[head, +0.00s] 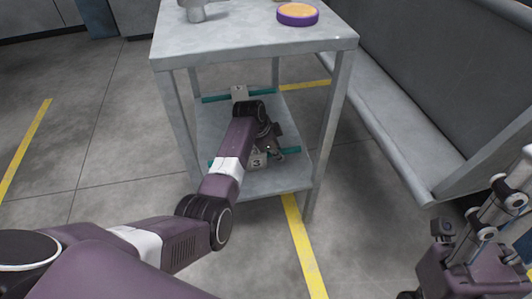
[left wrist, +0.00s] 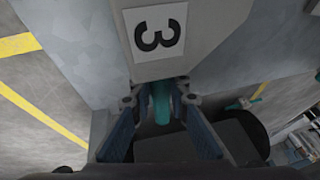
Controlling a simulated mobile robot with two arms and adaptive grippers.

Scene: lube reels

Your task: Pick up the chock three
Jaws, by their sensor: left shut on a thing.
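Chock three (head: 258,161) is a pale grey block with a black 3 on a white label and a teal bar. In the head view it is at the near edge of the cart's lower shelf, partly hidden by my left arm. In the left wrist view chock three (left wrist: 190,30) fills the top middle. My left gripper (head: 277,150) is shut on its teal bar, close beside the label. The left wrist view shows the gripper's fingers (left wrist: 162,110) on both sides of the bar.
Cart legs (head: 328,130) and the tabletop (head: 240,42) surround the arm. A purple-rimmed disc (head: 297,14) lies on top. A grey bench (head: 400,140) stands right; open floor is left.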

